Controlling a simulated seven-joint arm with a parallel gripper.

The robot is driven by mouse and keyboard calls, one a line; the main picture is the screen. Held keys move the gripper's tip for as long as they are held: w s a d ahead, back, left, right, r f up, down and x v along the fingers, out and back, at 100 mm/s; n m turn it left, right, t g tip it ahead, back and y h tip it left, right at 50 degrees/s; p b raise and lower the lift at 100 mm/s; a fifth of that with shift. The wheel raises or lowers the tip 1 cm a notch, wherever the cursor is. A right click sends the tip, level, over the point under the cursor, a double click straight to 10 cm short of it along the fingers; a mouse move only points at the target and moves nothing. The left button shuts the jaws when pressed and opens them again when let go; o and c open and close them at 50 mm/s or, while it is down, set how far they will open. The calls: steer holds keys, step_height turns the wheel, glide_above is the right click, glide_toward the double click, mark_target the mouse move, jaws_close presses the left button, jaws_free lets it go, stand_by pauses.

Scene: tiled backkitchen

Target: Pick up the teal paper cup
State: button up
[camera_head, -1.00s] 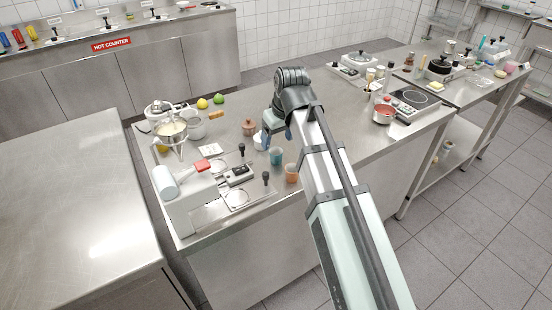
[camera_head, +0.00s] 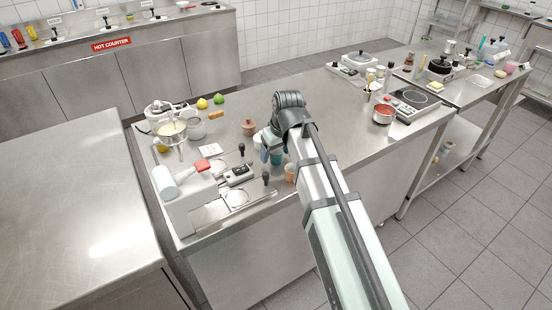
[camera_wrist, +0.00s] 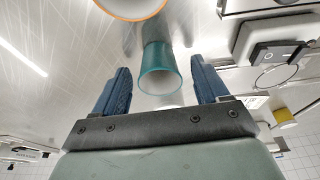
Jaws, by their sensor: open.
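The teal paper cup (camera_wrist: 157,58) stands on the steel counter, and in the wrist view it shows between and just beyond my fingers. In the head view it (camera_head: 276,158) is partly hidden by my gripper. My gripper (camera_wrist: 158,88) is open, with one blue finger on each side of the cup's line and a gap to each. In the head view my gripper (camera_head: 266,148) is low over the counter at the cup.
A brown pot (camera_head: 248,128) stands behind the gripper.

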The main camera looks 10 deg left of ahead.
steer(key=c, duration=1.1)
steer(key=shift+r, duration=0.1)
steer(key=shift+c, duration=0.2)
